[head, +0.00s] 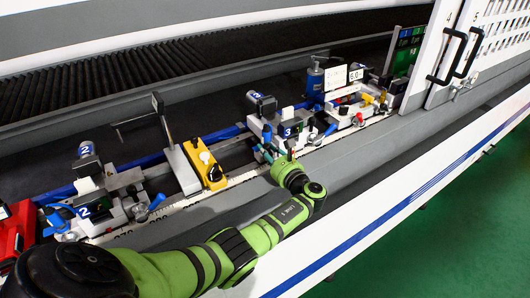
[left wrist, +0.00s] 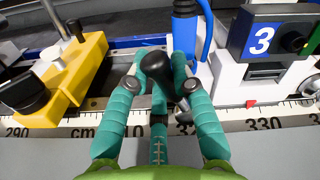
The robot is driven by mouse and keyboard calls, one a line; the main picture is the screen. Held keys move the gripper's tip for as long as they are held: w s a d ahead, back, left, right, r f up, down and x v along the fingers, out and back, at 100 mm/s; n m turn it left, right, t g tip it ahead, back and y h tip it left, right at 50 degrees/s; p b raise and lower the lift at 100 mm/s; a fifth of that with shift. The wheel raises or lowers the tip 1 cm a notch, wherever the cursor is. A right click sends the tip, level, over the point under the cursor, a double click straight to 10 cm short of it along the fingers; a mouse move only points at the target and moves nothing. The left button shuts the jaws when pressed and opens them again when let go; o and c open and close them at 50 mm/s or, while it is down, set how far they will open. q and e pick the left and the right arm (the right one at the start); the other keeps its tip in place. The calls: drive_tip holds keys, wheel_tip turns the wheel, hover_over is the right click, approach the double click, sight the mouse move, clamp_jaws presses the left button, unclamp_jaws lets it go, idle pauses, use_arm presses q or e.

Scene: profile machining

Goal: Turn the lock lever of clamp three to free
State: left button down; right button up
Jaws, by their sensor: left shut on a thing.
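Clamp three (head: 287,132) is a white and dark unit with a blue "3" label, on the rail in the middle of the head view. Its label block (left wrist: 262,40) shows at the upper right of the left wrist view. My left gripper (head: 266,153) is at the front left of this clamp. In the left wrist view, the teal fingers (left wrist: 163,78) are closed around a lever with a black rounded knob (left wrist: 152,57). The fingers partly hide the lever. A blue handle (left wrist: 184,32) stands just behind the fingers. My right gripper is not in view.
A yellow block (head: 204,163) with a black knob stands left of clamp three, close to my gripper. Clamp two (head: 84,211) is further left. A scale strip (left wrist: 262,120) runs along the front. More clamp units and a display (head: 408,53) stand to the right.

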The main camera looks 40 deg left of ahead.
use_arm(q)
drive_tip(key=shift+w+m, duration=0.15)
drive_tip(key=shift+m, duration=0.15)
drive_tip(key=c, duration=1)
unclamp_jaws()
drive_tip(key=shift+c, duration=0.2)
drive_tip(key=v, duration=1.2)
